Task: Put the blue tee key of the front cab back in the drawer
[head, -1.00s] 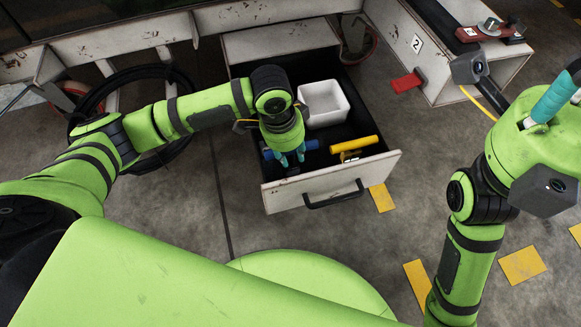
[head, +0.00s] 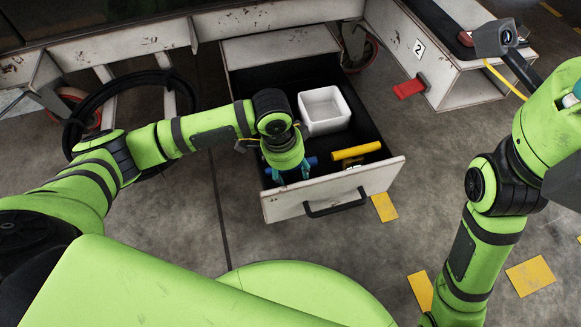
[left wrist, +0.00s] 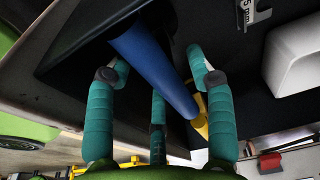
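The drawer (head: 285,207) is pulled open below the white cab. The blue tee key (head: 312,161) lies inside it near the front left, mostly hidden by my left gripper (head: 291,174). In the left wrist view the blue bar (left wrist: 152,62) runs between the spread teal fingers of my left gripper (left wrist: 160,80); the fingers look open and not closed on it. A yellow piece (left wrist: 201,117) shows by the bar's lower end; I cannot tell what it belongs to. My right gripper (head: 577,88) is cut off at the right edge, its fingers barely showing.
A white bin (head: 324,109) stands in the drawer, with a yellow tee key (head: 356,150) in front of it. A white box marked 2 (head: 460,75) with a red pedal (head: 408,88) stands to the right. A black hose coil (head: 75,135) hangs at left.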

